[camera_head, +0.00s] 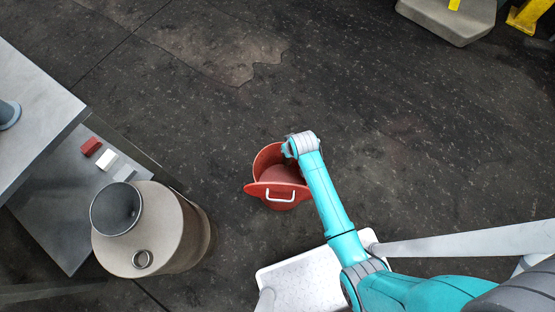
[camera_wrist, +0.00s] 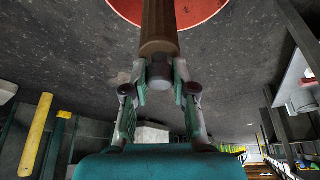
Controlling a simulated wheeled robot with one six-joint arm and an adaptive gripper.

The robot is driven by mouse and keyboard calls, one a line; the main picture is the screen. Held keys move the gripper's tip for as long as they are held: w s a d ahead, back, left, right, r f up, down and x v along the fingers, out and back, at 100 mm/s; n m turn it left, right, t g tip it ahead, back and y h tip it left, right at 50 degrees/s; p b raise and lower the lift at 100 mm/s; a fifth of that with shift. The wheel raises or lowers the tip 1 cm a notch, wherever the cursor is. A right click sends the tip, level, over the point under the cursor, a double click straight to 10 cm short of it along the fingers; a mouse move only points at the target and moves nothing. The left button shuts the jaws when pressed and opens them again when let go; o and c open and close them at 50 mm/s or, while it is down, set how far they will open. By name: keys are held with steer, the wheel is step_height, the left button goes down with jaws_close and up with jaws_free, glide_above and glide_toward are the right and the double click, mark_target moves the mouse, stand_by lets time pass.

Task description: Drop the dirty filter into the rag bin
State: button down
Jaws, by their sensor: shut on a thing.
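The rag bin (camera_head: 268,190) is red with a white handle and stands on the dark floor in the middle of the head view. Part of its red surface (camera_wrist: 212,8) shows at the top of the wrist view. My gripper (camera_wrist: 160,80) is shut on the dirty filter (camera_wrist: 159,28), a brown cylinder with a grey end. The filter points away from the gripper and overlaps the red of the bin in the wrist view. In the head view my wrist is at the bin's upper right edge and hides the fingers. How far the filter's far end is from the bin cannot be told.
A beige drum (camera_head: 165,255) with a dark funnel (camera_head: 116,207) and a small ring (camera_head: 142,259) stands to the left. Behind it, a grey bench (camera_head: 65,190) holds a red block (camera_head: 91,146) and a white block (camera_head: 107,160).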

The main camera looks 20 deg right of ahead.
step_height(320, 180, down, 3)
steer(key=shift+a+r, duration=0.1)
steer(key=shift+r, duration=0.1)
steer(key=shift+f, duration=2.7)
steer(key=shift+s, duration=0.1)
steer(key=c, duration=0.9)
jaws_free()
steer(key=shift+o, duration=0.2)
steer(key=shift+r, duration=0.1)
step_height(320, 180, up, 10)
steer(key=shift+f, duration=0.1)
